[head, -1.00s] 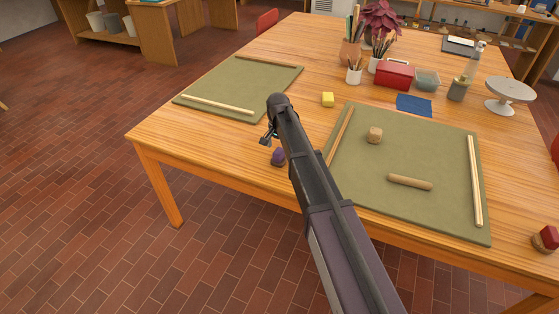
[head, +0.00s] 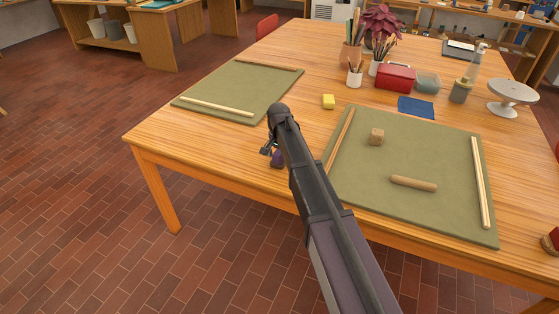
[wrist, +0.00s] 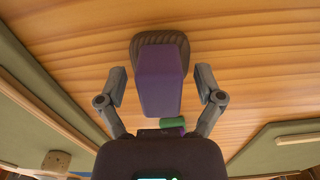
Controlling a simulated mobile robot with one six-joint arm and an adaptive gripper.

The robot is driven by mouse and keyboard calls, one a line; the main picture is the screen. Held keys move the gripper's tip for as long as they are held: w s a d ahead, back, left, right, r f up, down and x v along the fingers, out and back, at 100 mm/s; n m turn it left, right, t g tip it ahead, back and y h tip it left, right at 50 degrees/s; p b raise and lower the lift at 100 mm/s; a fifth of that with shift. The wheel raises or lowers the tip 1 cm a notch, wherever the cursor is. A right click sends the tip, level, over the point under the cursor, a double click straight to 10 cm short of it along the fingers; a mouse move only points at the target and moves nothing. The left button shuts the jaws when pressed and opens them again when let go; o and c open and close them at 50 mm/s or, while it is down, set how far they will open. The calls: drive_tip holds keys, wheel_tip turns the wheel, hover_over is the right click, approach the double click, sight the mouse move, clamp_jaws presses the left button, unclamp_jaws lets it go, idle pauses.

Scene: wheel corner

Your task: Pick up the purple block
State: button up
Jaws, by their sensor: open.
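The purple block (head: 277,159) is near the front left edge of the wooden table, partly hidden by my arm in the head view. In the wrist view the purple block (wrist: 160,85) shows its long flat face, with a dark brown ridged piece (wrist: 150,39) behind its far end. My gripper (wrist: 160,80) is open, with one finger on each side of the block. Gaps show between the block and both fingers. In the head view my gripper (head: 267,149) is low over the table beside the block, mostly hidden behind my arm.
Two green mats lie left (head: 240,90) and right (head: 450,200), with wooden strips on them. Pots, a red box (head: 396,77) and bottles stand farther back.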

sight(278, 152)
clamp_jaws()
drive_tip(key=shift+r, duration=0.2)
idle(0.4)
wheel_tip(278, 152, up, 3)
drive_tip(key=p, duration=0.3)
drive_tip(key=shift+f, duration=0.1)
drive_tip(key=s+d, duration=0.2)
drive_tip(key=s, duration=0.2)
drive_tip(key=s+d+r+p, duration=0.1)
drive_tip(key=s+d, duration=0.2)
drive_tip(key=s, duration=0.2)
drive_tip(key=s+d+p, duration=0.1)
drive_tip(key=s+d, duration=0.1)
drive_tip(key=s, duration=0.3)
drive_tip(key=shift+d+r, duration=0.35)
drive_tip(key=shift+r, duration=0.05)
drive_tip(key=c, duration=0.7)
unclamp_jaws()
drive_tip(key=c, duration=0.4)
